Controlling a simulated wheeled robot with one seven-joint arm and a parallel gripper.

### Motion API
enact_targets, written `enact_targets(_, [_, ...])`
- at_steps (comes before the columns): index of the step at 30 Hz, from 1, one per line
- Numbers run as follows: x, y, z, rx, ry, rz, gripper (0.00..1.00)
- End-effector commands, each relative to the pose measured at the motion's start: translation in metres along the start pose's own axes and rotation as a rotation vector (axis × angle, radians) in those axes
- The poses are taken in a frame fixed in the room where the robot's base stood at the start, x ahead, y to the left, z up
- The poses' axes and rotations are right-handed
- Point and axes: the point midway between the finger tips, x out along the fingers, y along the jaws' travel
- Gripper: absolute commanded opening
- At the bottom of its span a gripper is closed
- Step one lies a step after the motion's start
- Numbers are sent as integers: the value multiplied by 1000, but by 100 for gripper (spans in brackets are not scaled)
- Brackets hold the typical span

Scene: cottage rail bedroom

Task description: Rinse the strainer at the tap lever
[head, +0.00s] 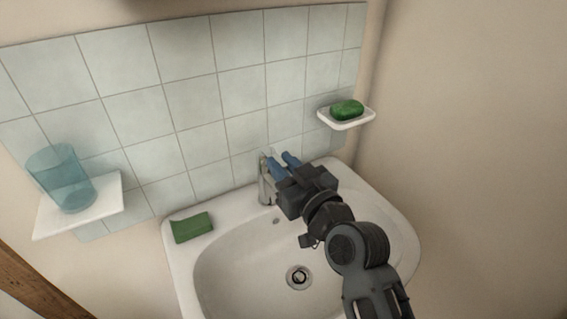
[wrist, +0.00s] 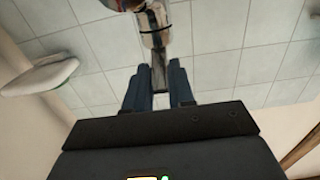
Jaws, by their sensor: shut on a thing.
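The chrome tap (head: 265,190) stands at the back rim of the white washbasin (head: 408,235). My gripper (head: 281,161) reaches over the basin to the top of the tap, its blue fingers near the tiled wall. In the wrist view, the tap's grey lever (wrist: 158,74) lies between my fingers (wrist: 158,82), and my gripper is shut on it. The tap body (wrist: 153,22) shows just beyond the lever. No running water can be made out. A round drain fitting (head: 298,277) sits in the basin floor. I see no loose strainer in either view.
A green sponge (head: 192,227) lies on the basin's left rim. A blue translucent cup (head: 62,180) stands on a white shelf (head: 110,192) at left. Green soap (head: 347,110) sits in a white wall dish (head: 346,123) at right. Tiles close off the back.

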Motion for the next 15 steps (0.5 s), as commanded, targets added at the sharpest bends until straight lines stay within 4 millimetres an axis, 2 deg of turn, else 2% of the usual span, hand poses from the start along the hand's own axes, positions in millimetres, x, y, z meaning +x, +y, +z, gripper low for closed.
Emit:
enact_targets(3, [1, 0, -7, -1, -32, 1, 0])
enact_targets(14, [1, 0, -4, 1, -53, 1, 0])
enact_targets(15, [1, 0, -4, 1, -53, 1, 25])
